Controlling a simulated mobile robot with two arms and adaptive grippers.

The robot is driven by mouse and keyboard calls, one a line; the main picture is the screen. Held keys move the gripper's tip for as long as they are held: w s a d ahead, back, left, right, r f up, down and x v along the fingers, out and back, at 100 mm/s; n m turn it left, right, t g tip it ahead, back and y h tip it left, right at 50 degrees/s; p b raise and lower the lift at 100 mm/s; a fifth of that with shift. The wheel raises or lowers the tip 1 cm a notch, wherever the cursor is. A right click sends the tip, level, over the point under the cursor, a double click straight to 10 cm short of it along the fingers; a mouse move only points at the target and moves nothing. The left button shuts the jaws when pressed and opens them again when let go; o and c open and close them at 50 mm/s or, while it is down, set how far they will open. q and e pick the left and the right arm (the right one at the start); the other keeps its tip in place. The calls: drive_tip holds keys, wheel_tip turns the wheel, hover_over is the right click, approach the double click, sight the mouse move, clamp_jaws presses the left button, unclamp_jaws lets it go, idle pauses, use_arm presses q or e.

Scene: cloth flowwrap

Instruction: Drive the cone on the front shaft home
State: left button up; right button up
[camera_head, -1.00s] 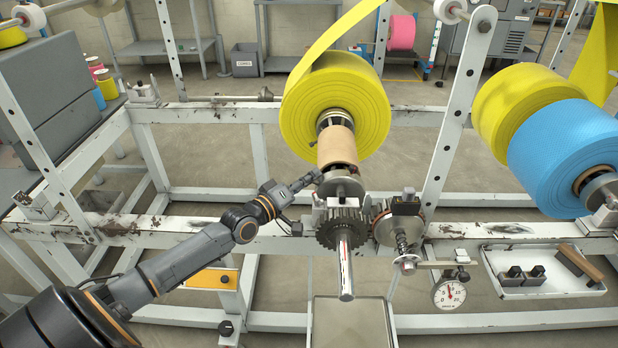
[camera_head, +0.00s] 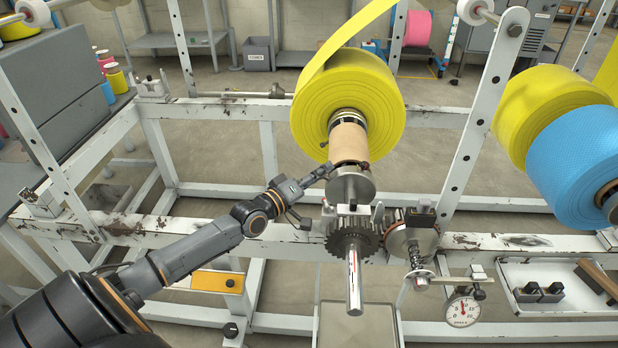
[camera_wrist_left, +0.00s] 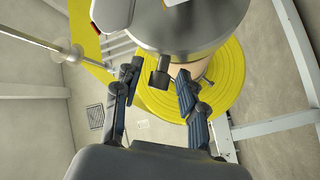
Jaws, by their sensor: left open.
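The yellow roll (camera_head: 347,95) sits on the front shaft (camera_head: 354,285), with its brown core (camera_head: 348,142) facing me. The metal cone (camera_head: 352,187) is in front of the core; how far it enters the core cannot be told. In the left wrist view the cone's round metal face (camera_wrist_left: 185,28) fills the top, with a small dark knob (camera_wrist_left: 160,74) at its edge. My left gripper (camera_head: 327,172) is open beside the cone's left side. In the wrist view its fingers (camera_wrist_left: 159,80) stand either side of the knob, contact unclear. My right gripper is out of view.
A toothed gear (camera_head: 352,238) sits on the shaft below the cone. A spring assembly (camera_head: 416,255) and dial gauge (camera_head: 462,311) are to its right. A white tray (camera_head: 560,310) holds small parts. Yellow and blue rolls (camera_head: 572,150) stand right. White frame rails (camera_head: 200,232) cross below my arm.

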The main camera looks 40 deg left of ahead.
use_arm(q)
drive_tip(key=s+a, duration=0.2)
drive_tip(key=s, duration=0.9)
drive_tip(key=shift+s, duration=0.3)
